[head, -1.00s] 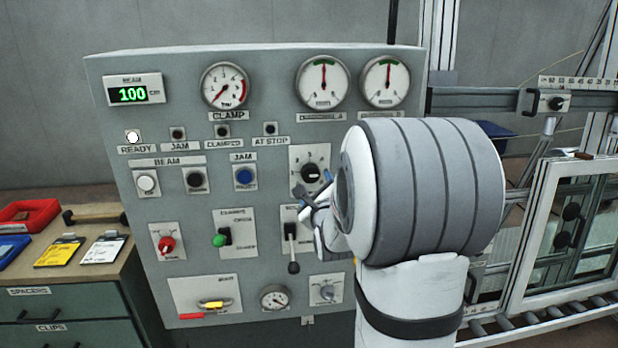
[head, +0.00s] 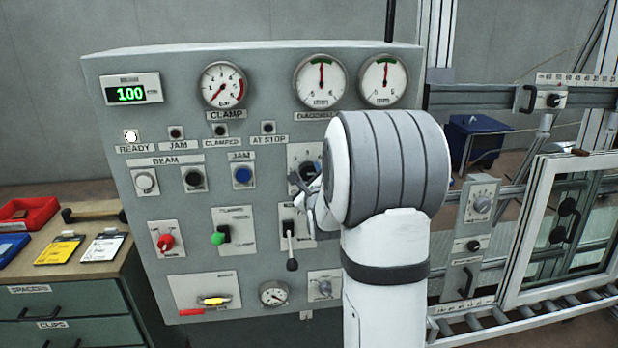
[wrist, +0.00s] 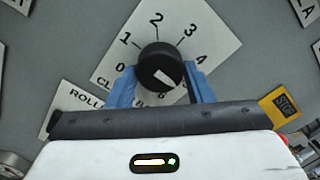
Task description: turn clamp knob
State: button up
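The clamp knob (wrist: 159,67) is a round black knob with a pale pointer mark, on a white plate (wrist: 205,35) numbered around it. The mark points down and slightly right in the wrist view. My gripper (wrist: 161,72) has its two blue fingers on either side of the knob, with small gaps showing between them and it. It is open and empty. In the head view my gripper (head: 303,184) is just in front of the knob plate (head: 299,152), and my arm hides part of the plate and knob.
A lever switch (head: 289,240) sits close below my gripper on the grey panel (head: 125,200). A blue button (head: 243,175) is to the left. The clamp gauge (head: 223,84) needle points lower left. The display (head: 130,94) reads 100.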

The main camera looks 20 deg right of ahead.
jog(key=shift+a, duration=0.1)
jog(key=c, duration=0.5)
jog(key=shift+f+b, duration=0.1)
jog(key=shift+b, duration=0.4)
